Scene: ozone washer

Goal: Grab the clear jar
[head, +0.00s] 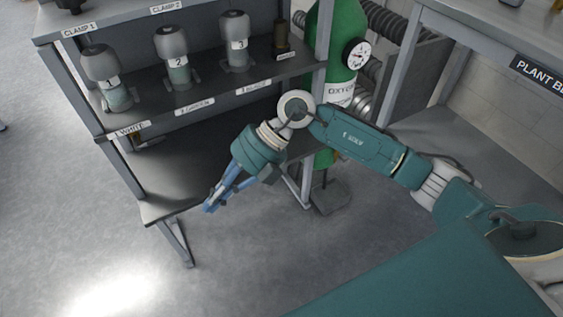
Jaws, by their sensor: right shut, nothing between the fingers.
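My right gripper (210,206) is shut and empty, its blue fingers pointing down and left in front of the shelf unit's lower shelf. Three grey-topped vessels stand upright in a row on the shelf above: one labelled 1 (118,97), one labelled 2 (179,76) and one labelled 3 (237,59). Their lower parts look greenish and partly see-through. No separate clear jar can be made out, and I cannot tell whether one of these vessels is it. My gripper is apart from all of them. My left gripper is not in view.
A small dark brown bottle (282,36) stands right of vessel 3. The lower shelf (170,180) looks mostly bare. A green oxygen cylinder (330,60) with a gauge (357,53) stands beside the unit. A grey bench (470,30) is at right. The floor in front is clear.

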